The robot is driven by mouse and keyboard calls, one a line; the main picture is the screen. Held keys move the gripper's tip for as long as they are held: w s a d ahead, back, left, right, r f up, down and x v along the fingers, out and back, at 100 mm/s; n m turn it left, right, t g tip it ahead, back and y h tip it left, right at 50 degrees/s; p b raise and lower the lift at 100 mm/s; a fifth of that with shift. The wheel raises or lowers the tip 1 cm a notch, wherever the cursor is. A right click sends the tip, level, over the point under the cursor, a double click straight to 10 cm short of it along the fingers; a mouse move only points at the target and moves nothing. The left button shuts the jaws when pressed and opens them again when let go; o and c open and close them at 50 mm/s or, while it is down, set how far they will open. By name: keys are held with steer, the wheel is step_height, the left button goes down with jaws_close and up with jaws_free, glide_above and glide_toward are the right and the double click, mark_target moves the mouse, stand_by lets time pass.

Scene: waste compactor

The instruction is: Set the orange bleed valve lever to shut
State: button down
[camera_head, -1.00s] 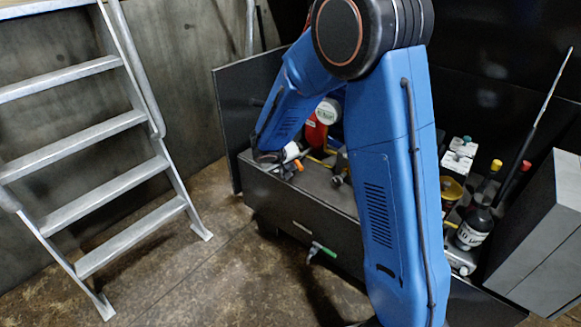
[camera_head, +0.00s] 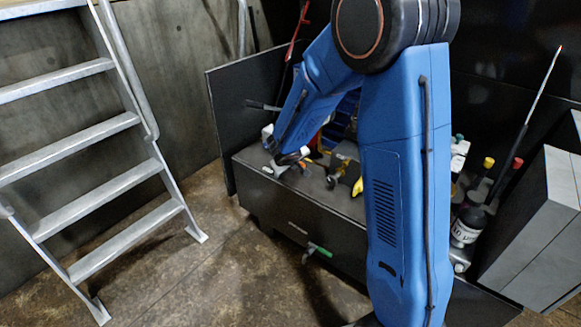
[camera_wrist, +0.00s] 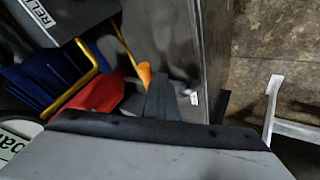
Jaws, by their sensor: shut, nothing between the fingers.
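The orange lever (camera_wrist: 145,73) shows in the wrist view as a short orange grip, just beyond and to the left of my gripper's tips. My gripper (camera_wrist: 160,88) is shut and empty, its dark fingers together close to the lever. I cannot tell whether they touch it. In the head view my gripper (camera_head: 284,166) is low over the left end of the dark grey bench. My forearm and wrist cover much of that area, and the lever cannot be made out clearly there. The lever's pivot and lower part are hidden by the fingers in the wrist view.
The dark bench (camera_head: 275,205) has a green-handled valve (camera_head: 319,250) on its front and a yellow handle (camera_head: 357,187) on top. A dark bottle (camera_head: 467,226) stands at the right. A metal ladder (camera_head: 105,200) is at the left, with open floor between.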

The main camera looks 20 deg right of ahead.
steer(key=shift+w+d, duration=0.1)
steer(key=shift+d, duration=0.75)
